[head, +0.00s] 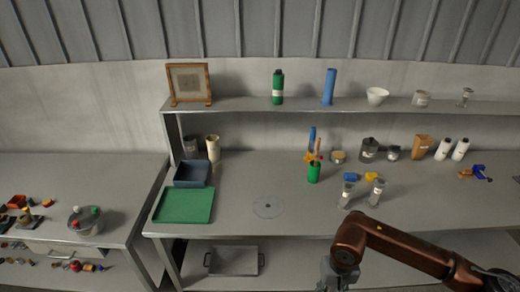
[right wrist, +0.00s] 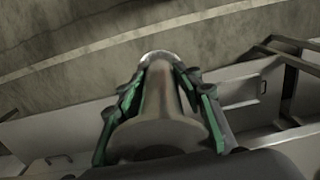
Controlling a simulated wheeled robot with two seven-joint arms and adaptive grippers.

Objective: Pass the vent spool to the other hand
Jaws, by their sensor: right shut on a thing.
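The vent spool (right wrist: 160,97) is a grey metal piece with a narrow waist and wide flanged ends. It shows in the middle of the right wrist view. My right gripper (right wrist: 162,90) has its green-padded fingers on both sides of the spool and is shut on it. In the head view my right arm comes in from the lower right, in front of the bench, and the gripper (head: 328,280) is partly cut off by the bottom edge. I cannot make out the spool there. My left gripper is not in view.
The bench (head: 240,170) carries a green tray (head: 184,205), a dark blue bin (head: 193,173), a grey disc (head: 268,207) and a green cup (head: 314,174). A shelf (head: 240,104) runs above it. A side bench (head: 70,170) stands left. The bench's front middle is mostly clear.

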